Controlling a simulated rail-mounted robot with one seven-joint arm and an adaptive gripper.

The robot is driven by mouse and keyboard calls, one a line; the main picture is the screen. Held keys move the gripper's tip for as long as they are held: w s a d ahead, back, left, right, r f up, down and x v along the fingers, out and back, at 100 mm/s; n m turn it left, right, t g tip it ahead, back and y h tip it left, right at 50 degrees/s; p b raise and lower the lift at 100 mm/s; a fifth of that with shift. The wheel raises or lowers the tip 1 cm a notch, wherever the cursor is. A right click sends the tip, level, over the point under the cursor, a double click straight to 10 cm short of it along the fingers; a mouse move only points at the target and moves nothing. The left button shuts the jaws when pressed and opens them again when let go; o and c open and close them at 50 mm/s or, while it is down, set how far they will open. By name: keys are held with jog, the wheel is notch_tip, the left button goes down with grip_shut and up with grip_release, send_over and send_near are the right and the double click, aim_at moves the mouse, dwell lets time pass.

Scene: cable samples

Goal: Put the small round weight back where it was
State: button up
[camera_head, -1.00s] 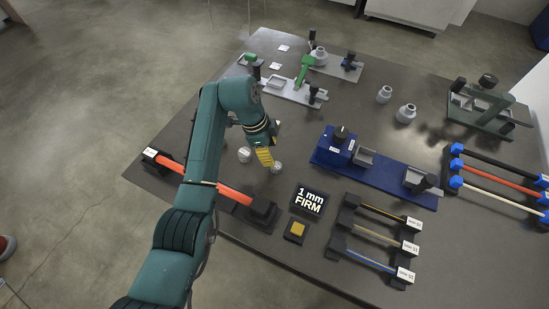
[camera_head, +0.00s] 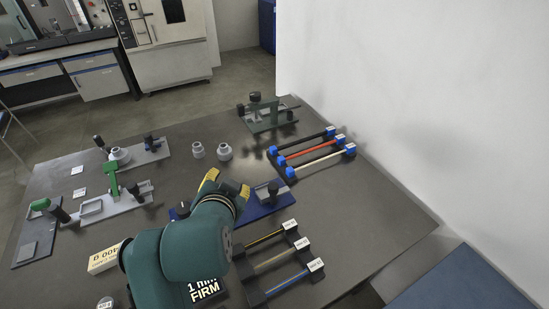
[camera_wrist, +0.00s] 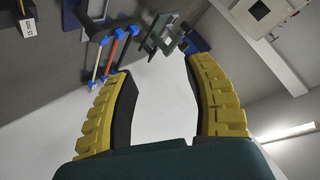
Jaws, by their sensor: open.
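Several grey round weights are in the head view. A small one with a label (camera_head: 105,303) is at the lower left table edge, cut off by the frame. Two larger grey weights (camera_head: 198,150) (camera_head: 224,151) stand side by side mid-table, and another (camera_head: 120,155) sits on the grey fixture at back left. I cannot tell which one the task means. My gripper (camera_head: 227,180) is raised over the middle of the table near the blue fixture, fingers apart. In the wrist view my gripper (camera_wrist: 160,100) is open, with nothing between its yellow-backed fingers.
The blue fixture (camera_head: 270,207) is partly behind my gripper. Cable racks (camera_head: 275,255) stand at right, others (camera_head: 313,152) at the back right beside a green fixture (camera_head: 267,115). A cream labelled box (camera_head: 103,258) is at left. My arm hides part of the front table.

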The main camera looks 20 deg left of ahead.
jog(key=s+d+r+n+t+h, duration=0.1)
jog(key=s+d+r+t, duration=0.4)
jog(key=d+r, duration=0.5)
jog(key=s+d+r+n+t+h, duration=0.1)
jog(key=s+d+r+t+h, duration=0.2)
jog(key=s+d+r+t, duration=0.3)
jog(key=d+r, duration=0.5)
jog(key=d, duration=0.6)
jog(key=shift+s+d+r+h, duration=0.2)
jog(key=shift+d+h, duration=0.1)
jog(key=shift+d, duration=0.1)
jog(key=shift+w, duration=0.1)
